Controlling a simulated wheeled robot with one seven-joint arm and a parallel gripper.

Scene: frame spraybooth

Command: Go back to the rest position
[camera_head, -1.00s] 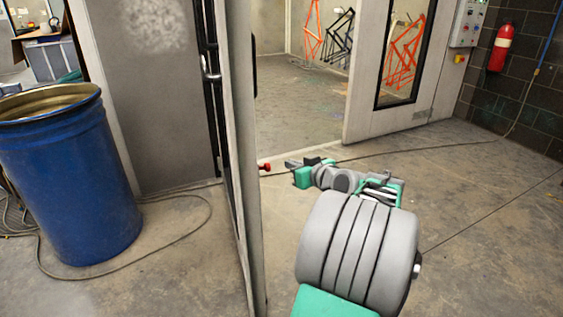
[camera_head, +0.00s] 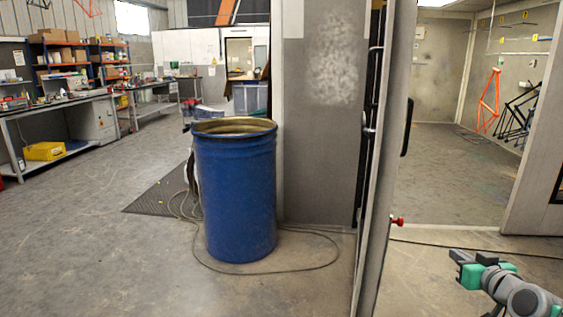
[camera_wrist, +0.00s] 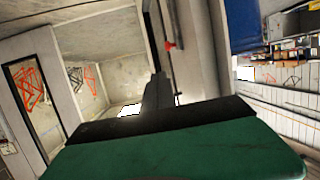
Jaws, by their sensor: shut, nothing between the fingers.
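My gripper (camera_head: 464,265) shows at the lower right of the head view, with green and black parts at the end of my grey arm. It is shut and empty. It is held out to the right of the open booth door (camera_head: 383,170), near the red knob (camera_head: 397,221) on that door's edge. In the wrist view my green and black gripper body (camera_wrist: 180,145) fills the bottom, and the red knob (camera_wrist: 169,46) shows above it, apart from it. Most of my arm is outside the head view.
A blue drum (camera_head: 236,195) stands left of the door, with a cable (camera_head: 300,268) looped on the floor around it. Workbenches (camera_head: 60,110) and shelves line the far left. An orange bicycle frame (camera_head: 488,102) hangs in the booth. The left floor is open.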

